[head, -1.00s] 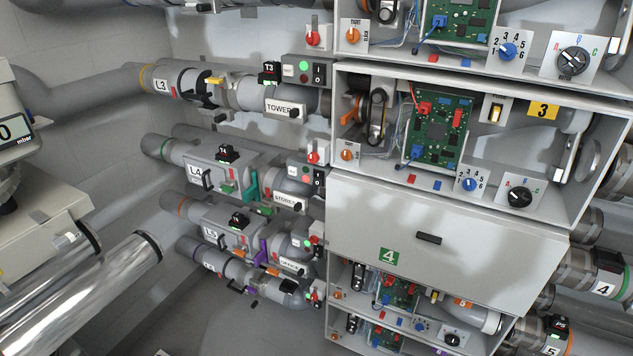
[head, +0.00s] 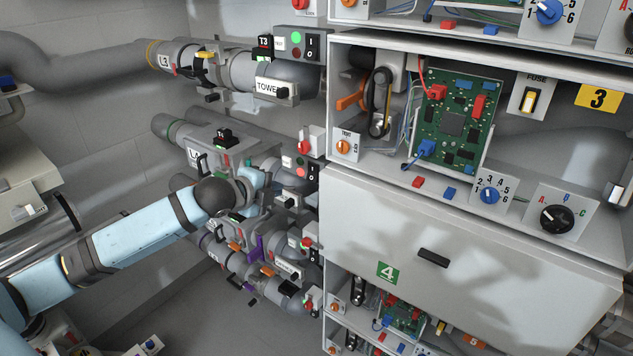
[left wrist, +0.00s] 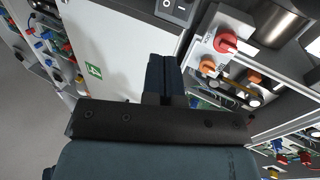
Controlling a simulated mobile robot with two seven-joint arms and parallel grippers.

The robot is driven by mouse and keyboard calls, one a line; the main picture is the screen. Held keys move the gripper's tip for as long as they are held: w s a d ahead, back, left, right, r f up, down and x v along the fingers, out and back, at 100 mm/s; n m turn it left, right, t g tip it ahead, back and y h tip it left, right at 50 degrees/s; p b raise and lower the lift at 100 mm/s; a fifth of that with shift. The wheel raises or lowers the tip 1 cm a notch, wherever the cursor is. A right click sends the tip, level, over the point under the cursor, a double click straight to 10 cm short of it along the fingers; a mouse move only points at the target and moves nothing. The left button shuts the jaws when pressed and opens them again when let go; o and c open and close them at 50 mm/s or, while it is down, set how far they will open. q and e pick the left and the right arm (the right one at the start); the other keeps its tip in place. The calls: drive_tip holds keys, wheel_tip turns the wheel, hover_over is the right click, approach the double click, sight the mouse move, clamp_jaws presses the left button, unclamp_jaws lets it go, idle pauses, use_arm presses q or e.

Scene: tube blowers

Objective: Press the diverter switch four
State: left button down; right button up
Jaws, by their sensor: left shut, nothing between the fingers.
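The grey switch box of the line-four pipe (head: 295,164) shows in the head view beside the cabinet, with indicator lamps and a black rocker switch (head: 313,172) on its right. My left arm reaches in from the left, and its wrist (head: 250,179) is just left of and below this box. The fingers cannot be made out there. In the left wrist view my left gripper (left wrist: 164,62) is shut and empty. A black rocker switch (left wrist: 174,9) shows just beyond the fingertips, apart from them; its number is not readable. My right gripper is not in view.
The closed cabinet door (head: 470,235) carries a green 4 label (head: 387,272) and a black handle (head: 433,258). An open bay with a green circuit board (head: 452,125) is above it. A red knob (left wrist: 226,42) and pipes crowd the fingers' right side.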

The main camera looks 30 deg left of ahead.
sight(313, 179)
use_arm(q)
drive_tip(key=shift+a+r, duration=0.25)
drive_tip(key=shift+r, duration=0.1)
drive_tip(key=p+x, duration=0.2)
drive_tip(key=x, duration=1.1)
drive_tip(key=shift+w+f, duration=0.15)
drive_tip(key=shift+w, duration=0.25)
drive_tip(key=shift+w+f, duration=0.1)
